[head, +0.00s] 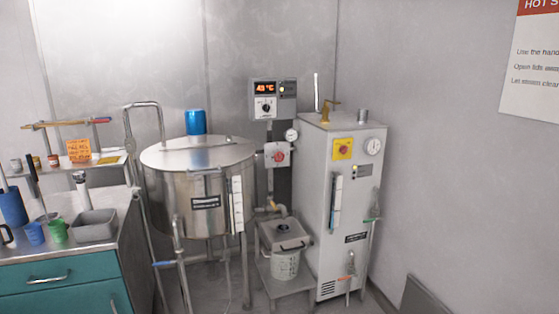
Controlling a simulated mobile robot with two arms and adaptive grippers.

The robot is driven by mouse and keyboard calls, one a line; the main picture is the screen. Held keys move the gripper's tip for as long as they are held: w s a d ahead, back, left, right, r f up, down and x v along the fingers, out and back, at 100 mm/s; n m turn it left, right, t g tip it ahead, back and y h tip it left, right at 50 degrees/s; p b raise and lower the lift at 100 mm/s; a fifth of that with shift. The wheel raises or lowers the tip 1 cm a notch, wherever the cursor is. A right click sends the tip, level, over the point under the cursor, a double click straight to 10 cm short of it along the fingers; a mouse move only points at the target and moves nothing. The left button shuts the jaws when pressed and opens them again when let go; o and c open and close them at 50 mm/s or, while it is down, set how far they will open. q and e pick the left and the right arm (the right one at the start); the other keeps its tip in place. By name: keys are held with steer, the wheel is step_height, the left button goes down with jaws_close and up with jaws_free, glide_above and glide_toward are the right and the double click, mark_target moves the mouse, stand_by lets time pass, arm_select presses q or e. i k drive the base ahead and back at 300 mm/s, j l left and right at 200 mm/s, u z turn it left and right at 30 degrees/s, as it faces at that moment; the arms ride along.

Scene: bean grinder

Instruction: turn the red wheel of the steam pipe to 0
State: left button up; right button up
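A small red wheel (280,156) sits on a pale square plate (268,160) on the vertical pipe (270,185) between the steel kettle and the white cabinet. Marks around the wheel are too small to read, so I cannot tell its setting. A round gauge (291,134) is just above it to the right. A control box (273,98) with a lit orange display, which seems to read 43 °C, hangs above. Neither of my grippers is in view.
A steel kettle (190,195) with a lid stands left of the pipe. The white cabinet (350,215) stands right, with a red button on yellow (343,149). A lidded bucket (284,262) on a low stand (290,284) is below. A teal-drawer counter (60,285) is at left.

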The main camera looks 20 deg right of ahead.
mark_target(278, 156)
steer(key=i+l, duration=0.3)
steer(key=l, duration=0.15)
steer(key=i+l, duration=0.3)
steer(key=l, duration=0.15)
steer(key=i+l, duration=0.3)
steer(key=l, duration=0.15)
